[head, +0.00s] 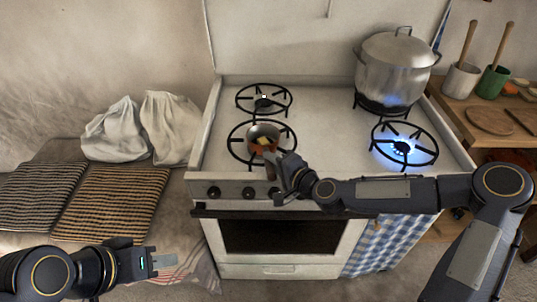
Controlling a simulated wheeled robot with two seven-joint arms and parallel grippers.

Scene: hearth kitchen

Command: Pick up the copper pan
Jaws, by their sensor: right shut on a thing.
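My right gripper (276,163) reaches in from the right and is shut on the pan's handle. I cannot tell whether the pan touches the burner grate. My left gripper (152,262) is low at the left, away from the stove, and its finger opening is not clear.
A large lidded steel pot (396,68) stands on the back right burner. The front right burner (402,148) burns with a blue flame. The back left burner (264,98) is empty. A wooden side table (455,108) holds utensil cups and boards. White sacks (167,128) lie at left.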

